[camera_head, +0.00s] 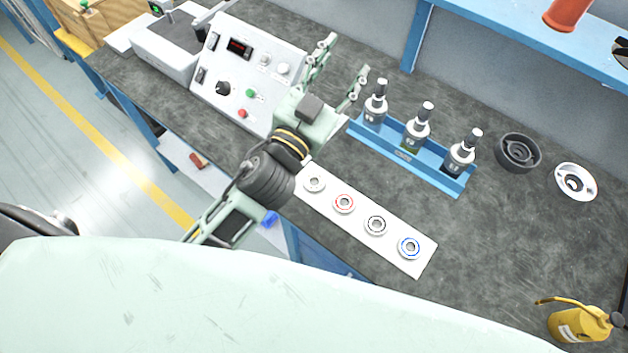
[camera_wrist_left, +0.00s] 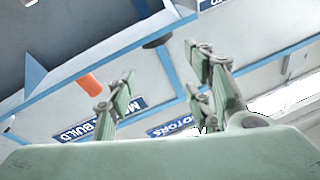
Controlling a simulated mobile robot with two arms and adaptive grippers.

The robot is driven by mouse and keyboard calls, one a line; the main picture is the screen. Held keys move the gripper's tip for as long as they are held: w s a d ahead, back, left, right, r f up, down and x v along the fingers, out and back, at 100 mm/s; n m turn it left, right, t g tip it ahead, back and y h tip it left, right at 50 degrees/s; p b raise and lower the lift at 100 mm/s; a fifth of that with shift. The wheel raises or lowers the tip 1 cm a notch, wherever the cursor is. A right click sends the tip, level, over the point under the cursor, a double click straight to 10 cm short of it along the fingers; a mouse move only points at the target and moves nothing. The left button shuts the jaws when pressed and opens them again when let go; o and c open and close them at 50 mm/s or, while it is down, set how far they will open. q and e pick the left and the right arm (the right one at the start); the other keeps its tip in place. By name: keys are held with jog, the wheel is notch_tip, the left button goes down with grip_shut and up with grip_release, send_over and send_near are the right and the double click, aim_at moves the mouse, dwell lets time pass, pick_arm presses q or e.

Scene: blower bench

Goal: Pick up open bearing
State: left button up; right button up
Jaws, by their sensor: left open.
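Several ring bearings lie in a row on a white strip (camera_head: 329,207) on the dark bench. I cannot tell for sure which one is the open bearing. My left gripper (camera_head: 342,70) is open and empty, above the bench beyond the strip, between the control panel and the bottles. In the left wrist view its open fingers (camera_wrist_left: 160,85) point at the shelf signs, with no bearing in sight. My right gripper is not in view.
A control panel (camera_head: 245,75) stands left of the gripper. A blue rack (camera_head: 412,155) holds three bottles behind the strip. A dark round housing (camera_head: 517,152), a silver flange (camera_head: 573,182) and a yellow oil can (camera_head: 580,324) stand to the right.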

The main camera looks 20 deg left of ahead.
pick_arm(q)
jog(key=s+d+r+m+g+h, duration=0.4)
jog(key=d+m+h, duration=0.4)
jog(key=s+d+r+m+g+h, duration=0.3)
jog(key=d+m+g+h, duration=0.1)
jog(key=d+m+h, duration=0.35)
jog(key=s+d+f+m+g+y, duration=0.1)
jog(key=s+d+f+m+g, duration=0.55)
jog(key=g, duration=0.25)
jog(key=g+y, duration=0.2)
jog(key=y, duration=1.7)
send_near(311, 178)
jog(key=s+f, duration=0.1)
jog(key=f+p, duration=0.3)
jog(key=f, duration=0.3)
jog(key=shift+d+f, duration=0.2)
jog(key=shift+f, duration=0.45)
